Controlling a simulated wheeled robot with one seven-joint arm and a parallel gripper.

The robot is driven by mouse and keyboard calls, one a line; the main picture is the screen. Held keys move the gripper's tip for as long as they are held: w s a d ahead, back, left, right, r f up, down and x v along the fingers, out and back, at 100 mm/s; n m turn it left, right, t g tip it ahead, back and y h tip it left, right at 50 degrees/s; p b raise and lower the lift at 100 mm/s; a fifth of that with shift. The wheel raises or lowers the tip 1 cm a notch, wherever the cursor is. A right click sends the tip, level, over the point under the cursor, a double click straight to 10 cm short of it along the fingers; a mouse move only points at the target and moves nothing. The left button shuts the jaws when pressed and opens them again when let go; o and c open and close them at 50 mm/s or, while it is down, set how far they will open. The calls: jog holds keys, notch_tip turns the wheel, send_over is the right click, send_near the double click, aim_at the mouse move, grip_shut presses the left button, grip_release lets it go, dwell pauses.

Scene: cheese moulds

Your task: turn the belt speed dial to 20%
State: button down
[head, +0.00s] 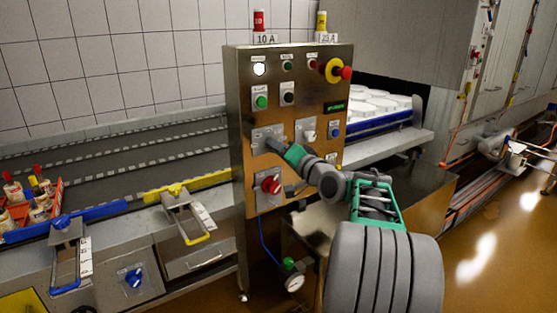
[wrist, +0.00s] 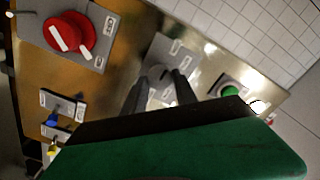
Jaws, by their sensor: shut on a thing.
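A steel control panel (head: 238,150) stands at the middle of the head view. My gripper (head: 277,146) reaches it from the right and is shut on a dial on a grey plate (head: 259,134), left of the panel's middle. The fingers hide part of the plate.
A red rotary switch (head: 270,184) is just below the dial, and a green button (head: 261,101) is above. A pale dial (head: 308,134) and a blue button (head: 334,131) are to the right. A red emergency knob (head: 341,71) juts out at the upper right.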

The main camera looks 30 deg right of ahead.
jog(key=shift+n+b, duration=0.55)
jog(key=shift+n, duration=0.05)
jog(key=c, duration=1)
grip_release()
jog(key=shift+o, duration=0.2)
jog(key=s, duration=0.8)
jog(key=shift+d, duration=0.15)
jog(key=shift+w, duration=0.15)
